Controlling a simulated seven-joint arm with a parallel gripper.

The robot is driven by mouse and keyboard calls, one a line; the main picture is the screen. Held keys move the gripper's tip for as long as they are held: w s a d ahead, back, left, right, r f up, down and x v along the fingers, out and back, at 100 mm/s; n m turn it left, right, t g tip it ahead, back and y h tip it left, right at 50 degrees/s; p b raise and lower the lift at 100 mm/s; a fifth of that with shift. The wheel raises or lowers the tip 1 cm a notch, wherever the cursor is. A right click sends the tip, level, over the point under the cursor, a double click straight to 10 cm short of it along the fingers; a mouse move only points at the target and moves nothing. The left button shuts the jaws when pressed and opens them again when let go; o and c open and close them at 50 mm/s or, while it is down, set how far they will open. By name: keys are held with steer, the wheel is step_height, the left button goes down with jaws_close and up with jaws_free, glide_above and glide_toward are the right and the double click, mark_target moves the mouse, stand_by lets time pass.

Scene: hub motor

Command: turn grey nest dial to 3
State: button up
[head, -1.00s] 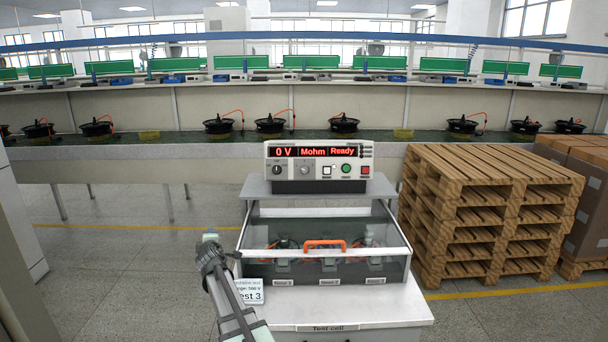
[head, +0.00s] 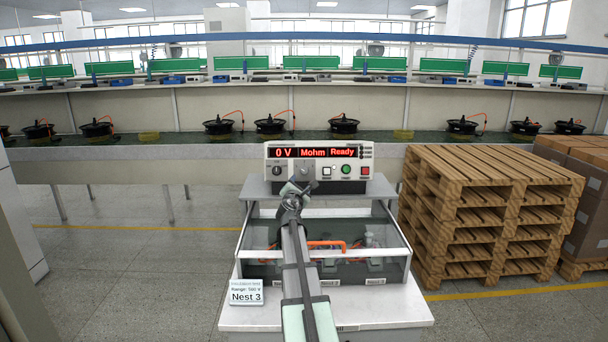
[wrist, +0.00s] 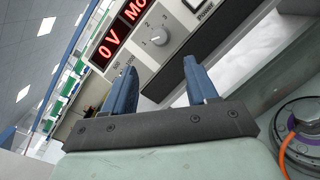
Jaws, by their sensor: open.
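The grey nest dial (wrist: 155,37) is a small light-grey knob with numbers around it on the tester's front panel (wrist: 172,20). In the wrist view it lies beyond my fingertips, apart from them; which number it points to is too small to tell. My gripper (wrist: 157,69) is open and empty, its two blue fingers spread below the dial in that view. The tester's display reads 0 V, Mohm, Ready.
A black knob (head: 277,171) sits left of the dial, and a white, a green and a red button (head: 365,171) sit right. A clear cover with an orange handle (head: 326,244) stands below. A card (head: 245,291) reads Nest 3. Pallets (head: 490,210) stand at right.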

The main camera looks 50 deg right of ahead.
mark_target(304, 172)
steer(key=x, duration=1.3)
steer(key=shift+w, duration=0.1)
steer(key=shift+c, duration=0.4)
steer(key=c, duration=1)
